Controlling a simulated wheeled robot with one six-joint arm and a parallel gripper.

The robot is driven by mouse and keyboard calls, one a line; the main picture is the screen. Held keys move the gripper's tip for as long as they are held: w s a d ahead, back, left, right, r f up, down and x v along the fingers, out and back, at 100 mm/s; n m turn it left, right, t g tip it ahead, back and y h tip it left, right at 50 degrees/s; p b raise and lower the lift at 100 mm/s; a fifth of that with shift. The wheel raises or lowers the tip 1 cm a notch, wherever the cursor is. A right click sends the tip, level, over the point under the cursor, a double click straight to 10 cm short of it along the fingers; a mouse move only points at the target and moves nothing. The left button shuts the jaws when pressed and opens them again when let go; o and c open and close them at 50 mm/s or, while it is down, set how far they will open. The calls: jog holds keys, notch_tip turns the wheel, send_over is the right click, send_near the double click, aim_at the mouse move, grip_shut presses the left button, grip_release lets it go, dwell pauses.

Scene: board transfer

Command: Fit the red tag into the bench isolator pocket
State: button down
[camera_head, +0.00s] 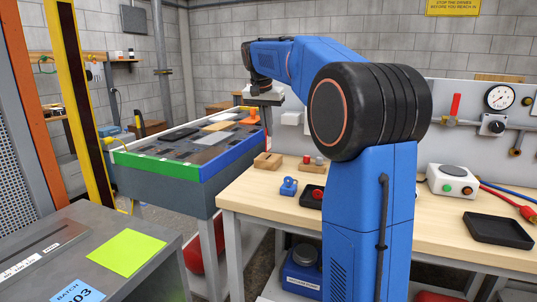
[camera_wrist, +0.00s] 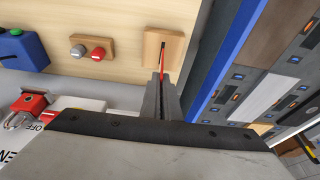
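The red tag (camera_wrist: 162,58) shows edge-on as a thin strip in the wrist view. It runs from between the fingertips of my gripper (camera_wrist: 160,77) toward the dark slot of a small wooden block (camera_wrist: 151,47). The fingers are close together on the tag. In the head view my gripper (camera_head: 265,112) points down above the wooden block (camera_head: 267,161), and the tag (camera_head: 267,141) hangs upright below it. I cannot tell whether its lower edge is inside the slot. A pale box with an OFF label (camera_wrist: 62,105) and a red padlock-like piece (camera_wrist: 30,103) may be the isolator.
A second block (camera_wrist: 88,50) holds a grey and a red knob. A blue piece (camera_head: 288,187) is nearby. A blue-and-green-edged table (camera_head: 160,163) with boards stands close on the left. A black tray (camera_head: 498,230) lies at the right, with bare bench top before it.

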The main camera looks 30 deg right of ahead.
jog(key=shift+r, duration=1.6)
